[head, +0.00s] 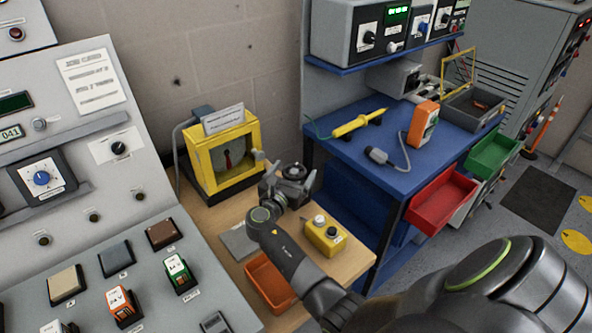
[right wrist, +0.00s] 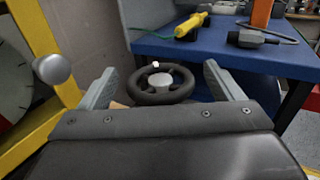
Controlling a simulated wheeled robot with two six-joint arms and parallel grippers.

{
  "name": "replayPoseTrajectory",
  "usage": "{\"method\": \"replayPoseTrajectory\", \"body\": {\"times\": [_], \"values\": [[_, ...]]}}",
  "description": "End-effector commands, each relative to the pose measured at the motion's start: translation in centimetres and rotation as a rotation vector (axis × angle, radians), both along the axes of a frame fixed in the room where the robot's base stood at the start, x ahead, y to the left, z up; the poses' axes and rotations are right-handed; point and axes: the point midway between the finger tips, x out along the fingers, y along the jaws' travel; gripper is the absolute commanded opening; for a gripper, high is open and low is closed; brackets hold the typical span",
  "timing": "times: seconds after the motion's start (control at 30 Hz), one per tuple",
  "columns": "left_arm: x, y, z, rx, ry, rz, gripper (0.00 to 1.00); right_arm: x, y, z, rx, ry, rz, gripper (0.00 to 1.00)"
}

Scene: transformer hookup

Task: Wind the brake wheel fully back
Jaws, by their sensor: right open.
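The brake wheel (right wrist: 160,84) is a black handwheel with a grey hub and a small white mark on its far rim, seen in the right wrist view. My right gripper (right wrist: 158,76) is open, with one grey finger on each side of the wheel. No clear contact with the rim shows. In the head view my right gripper (head: 288,178) is over the wooden bench, just right of the yellow-framed box (head: 220,160), and largely hides the wheel. The box has a window with a dial and a red pointer. My left gripper is not in view.
A yellow button box (head: 326,236) and an orange bin (head: 270,282) lie close to my right arm. A grey knob (right wrist: 53,69) sticks out near the yellow frame. The blue workbench (head: 400,150) with tools stands behind. The sloped control panel (head: 75,200) is at left.

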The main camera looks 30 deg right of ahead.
Motion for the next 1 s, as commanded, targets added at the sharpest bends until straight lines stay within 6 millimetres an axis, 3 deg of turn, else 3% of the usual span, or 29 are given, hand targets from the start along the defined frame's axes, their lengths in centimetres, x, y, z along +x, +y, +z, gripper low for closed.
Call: {"method": "replayPoseTrajectory", "body": {"times": [0.17,0.5,0.73,1.0], "values": [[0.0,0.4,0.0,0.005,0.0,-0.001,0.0,0.0,0.0,0.0,0.0,0.0,0.0,0.87],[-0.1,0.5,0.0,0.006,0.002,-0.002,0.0,0.0,0.0,0.0,0.0,0.0,0.0,0.42],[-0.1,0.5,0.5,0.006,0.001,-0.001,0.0,0.0,-0.1,0.1,-0.001,0.001,0.023,0.42],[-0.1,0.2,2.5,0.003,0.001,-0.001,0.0,-0.3,-0.2,0.3,-0.002,0.003,0.159,0.42]]}}
